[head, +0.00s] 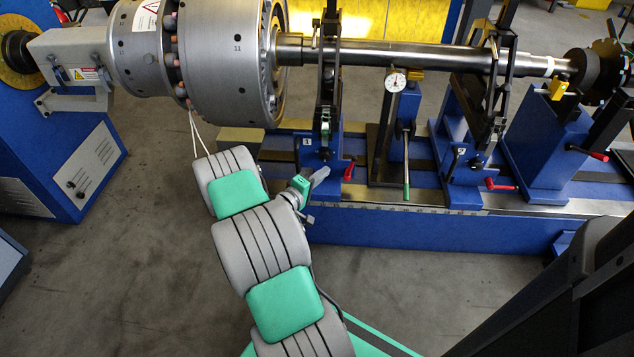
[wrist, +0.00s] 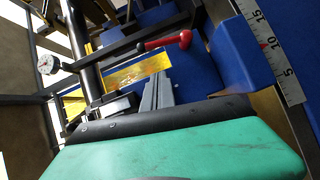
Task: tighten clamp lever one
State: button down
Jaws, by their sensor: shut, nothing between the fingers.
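Clamp lever one is the red-handled lever (head: 348,170) low on the blue pedestal marked 1 (head: 318,150). In the wrist view a red-handled lever with a dark rod (wrist: 168,41) lies beyond my fingertips; it appears to be the same lever. My gripper (head: 322,174) is shut and empty. It is just left of the red lever in the head view, with a visible gap. In the wrist view my grey fingers (wrist: 157,92) are together, below the lever, and appear apart from it.
A dial gauge (head: 396,81) and a green-handled lever (head: 406,180) stand right of pedestal 1. Pedestal 2 has another red lever (head: 500,184). The long shaft (head: 400,54) runs above. A ruler scale (wrist: 270,45) edges the blue bed. The floor in front is clear.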

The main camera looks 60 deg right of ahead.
aim_at(351, 166)
jog(key=s+d+f+b, duration=0.1)
jog(key=s+d, duration=0.2)
jog(key=d, duration=0.3)
jog(key=shift+s+d+b, duration=0.2)
jog(key=shift+b, duration=0.2)
jog(key=shift+s+d+r+m+p, duration=0.1)
jog(key=shift+s+m+p, duration=0.2)
jog(key=shift+p, duration=0.25)
